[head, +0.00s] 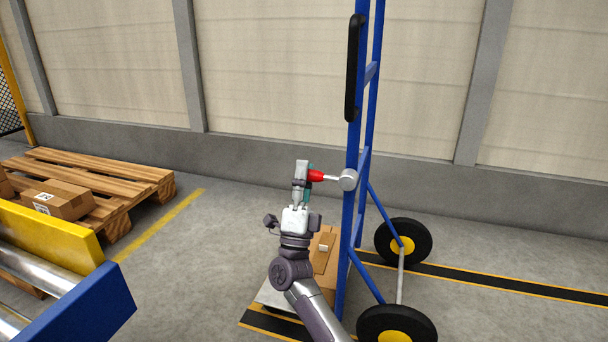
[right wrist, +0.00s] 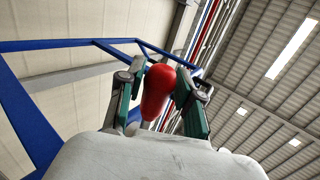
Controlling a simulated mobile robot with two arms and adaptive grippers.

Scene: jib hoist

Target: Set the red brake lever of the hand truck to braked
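The blue hand truck (head: 351,225) stands upright in the head view, right of centre. Its brake lever has a red grip (head: 316,176) on a short metal rod that runs left, about level, from a round grey hub (head: 348,180) on the frame. My right gripper (head: 305,174) reaches up from below to the red grip. In the right wrist view the red grip (right wrist: 159,90) sits between the two green-padded fingers, which look closed against its sides. The fingers hide part of the grip in the head view. My left gripper is not in view.
A cardboard box (head: 325,265) rests on the hand truck's toe plate. Black wheels (head: 403,241) are on its right. A wooden pallet (head: 100,180) with boxes and a yellow and blue roller conveyor (head: 75,290) stand left. Floor between is clear; a wall runs behind.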

